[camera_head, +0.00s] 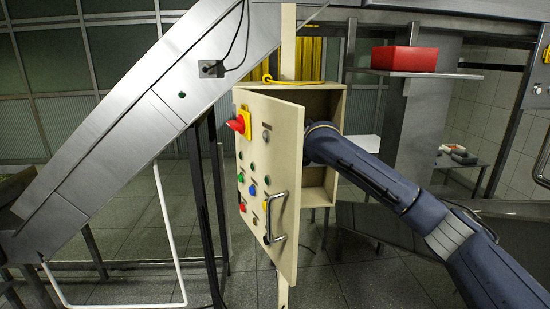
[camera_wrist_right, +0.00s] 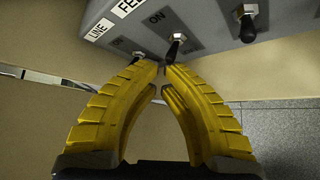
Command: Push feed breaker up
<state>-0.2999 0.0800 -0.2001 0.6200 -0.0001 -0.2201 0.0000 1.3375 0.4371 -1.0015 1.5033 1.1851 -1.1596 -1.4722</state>
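In the right wrist view a grey breaker panel (camera_wrist_right: 205,25) carries toggle switches. One black-tipped toggle (camera_wrist_right: 173,47) hangs near an "ON" mark, close to a white label reading "FEE" that is cut off at the picture edge. My right gripper (camera_wrist_right: 162,70) has its yellow fingertips together or almost so, just below this toggle; whether they touch it I cannot tell. In the head view my right arm reaches into the beige cabinet (camera_head: 333,104) behind its open door (camera_head: 283,150), which hides the gripper. My left gripper is not in view.
A second toggle (camera_wrist_right: 247,25) stands to the right on the panel. The door has buttons, a red rotary switch (camera_head: 237,124) and a metal handle (camera_head: 276,222). A sloping metal chute (camera_head: 150,120) stands left; a red box (camera_head: 404,58) sits on a shelf at right.

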